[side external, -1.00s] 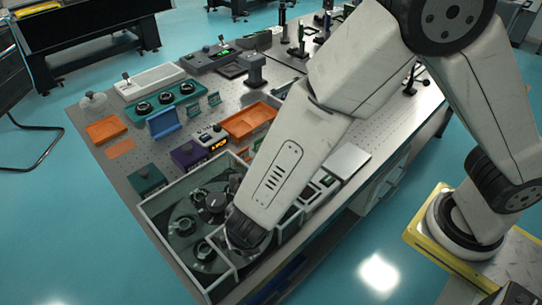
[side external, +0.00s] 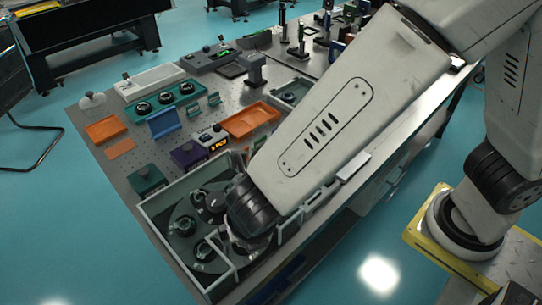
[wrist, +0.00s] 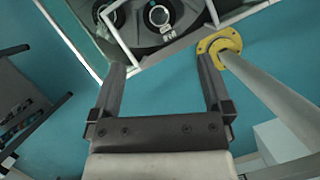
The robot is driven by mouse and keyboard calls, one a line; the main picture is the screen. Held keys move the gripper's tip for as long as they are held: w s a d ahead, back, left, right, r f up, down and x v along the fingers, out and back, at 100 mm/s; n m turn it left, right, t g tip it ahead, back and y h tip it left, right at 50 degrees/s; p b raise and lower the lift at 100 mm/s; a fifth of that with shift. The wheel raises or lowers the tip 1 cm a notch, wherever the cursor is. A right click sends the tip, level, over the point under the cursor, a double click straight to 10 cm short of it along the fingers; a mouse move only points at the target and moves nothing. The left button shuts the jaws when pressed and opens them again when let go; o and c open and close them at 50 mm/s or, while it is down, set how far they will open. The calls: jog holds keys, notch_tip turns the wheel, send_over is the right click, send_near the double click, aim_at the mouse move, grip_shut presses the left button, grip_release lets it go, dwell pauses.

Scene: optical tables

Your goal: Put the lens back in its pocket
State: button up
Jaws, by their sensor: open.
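A dark round carousel (side external: 184,243) with several round holders sits inside a clear-walled, white-edged enclosure (side external: 150,221) at the table's near corner. The wrist view shows part of the carousel at the top, with a pale-ringed round piece (wrist: 159,15) in it. I cannot tell whether this is the lens or an empty pocket. My gripper (wrist: 160,68) is open, with nothing visible between its fingers. In the side view my wrist is over the enclosure's right part and hides my fingers and the holders behind them.
White-edged walls cross near my fingertips. A yellow-flanged post (wrist: 222,42) shows beside my right finger.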

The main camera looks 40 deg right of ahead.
jog(key=shift+r, duration=0.15)
dwell(0.5)
jog(key=d+m, duration=0.2)
jog(key=w+d+m, duration=0.1)
jog(key=d+m, duration=0.2)
jog(key=w+d+m+g, duration=0.1)
jog(key=d+m, duration=0.2)
jog(key=shift+w+r, duration=0.1)
jog(key=shift+w, duration=0.15)
jog(key=d+m, duration=0.4)
jog(key=m, duration=0.1)
jog(key=d+m, duration=0.2)
jog(key=shift+w+d+r+g+y, duration=0.15)
jog(key=shift+w+d+g+y, duration=0.2)
jog(key=shift+g+y, duration=0.05)
jog(key=s+d+m+y, duration=0.1)
jog(key=s+d+m, duration=0.1)
jog(key=d+m, duration=1)
jog(key=m, duration=0.4)
jog(key=shift+d+r+m, duration=0.25)
jog(key=shift+d+m, duration=0.05)
jog(key=shift+d, duration=0.05)
